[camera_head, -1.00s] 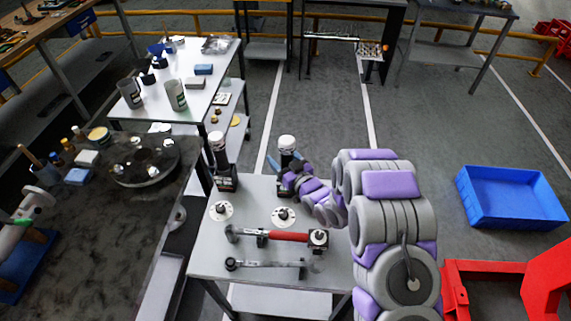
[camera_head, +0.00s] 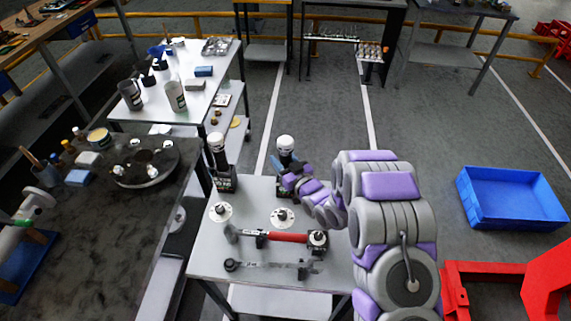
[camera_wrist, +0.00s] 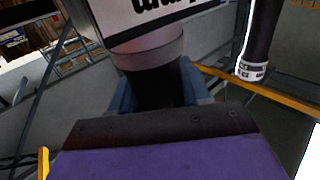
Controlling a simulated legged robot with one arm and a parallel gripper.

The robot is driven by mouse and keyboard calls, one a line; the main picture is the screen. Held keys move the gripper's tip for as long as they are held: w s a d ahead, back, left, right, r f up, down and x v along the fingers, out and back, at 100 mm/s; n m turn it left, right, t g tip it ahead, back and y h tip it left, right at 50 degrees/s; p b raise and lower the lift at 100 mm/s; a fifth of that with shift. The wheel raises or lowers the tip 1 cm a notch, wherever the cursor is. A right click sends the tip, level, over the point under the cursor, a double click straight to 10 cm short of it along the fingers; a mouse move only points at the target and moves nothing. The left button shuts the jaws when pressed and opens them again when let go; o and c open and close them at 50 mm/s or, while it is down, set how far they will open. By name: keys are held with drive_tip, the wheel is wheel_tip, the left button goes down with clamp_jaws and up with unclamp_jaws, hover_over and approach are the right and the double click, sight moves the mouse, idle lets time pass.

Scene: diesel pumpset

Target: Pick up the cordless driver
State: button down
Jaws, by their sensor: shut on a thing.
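Two upright cordless drivers with dark bodies and white tops stand at the back of the small grey table (camera_head: 240,258). My gripper (camera_head: 284,167) is shut on the right driver (camera_head: 286,146), around its narrow part below the white top. In the wrist view, the held driver (camera_wrist: 150,55) fills the upper middle, with a dark neck between my blue fingers (camera_wrist: 160,95) and a white label with black lettering. The left driver (camera_head: 218,160) stands apart from my gripper; it also shows in the wrist view (camera_wrist: 256,50). The held driver's base is partly hidden.
Two flanged discs (camera_head: 221,212) (camera_head: 283,217), a red-handled tool (camera_head: 285,237) and a grey wrench-like tool (camera_head: 265,265) lie in front of the drivers. A dark bench (camera_head: 90,230) is close at left. A blue crate (camera_head: 510,200) is on the floor at right.

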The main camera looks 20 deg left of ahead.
wheel_tip(320, 180, up, 18)
drive_tip(key=p, duration=0.4)
hover_over(282, 136)
drive_tip(key=shift+s+r, duration=0.1)
idle(0.3)
drive_tip(key=c, duration=1.1)
unclamp_jaws()
clamp_jaws()
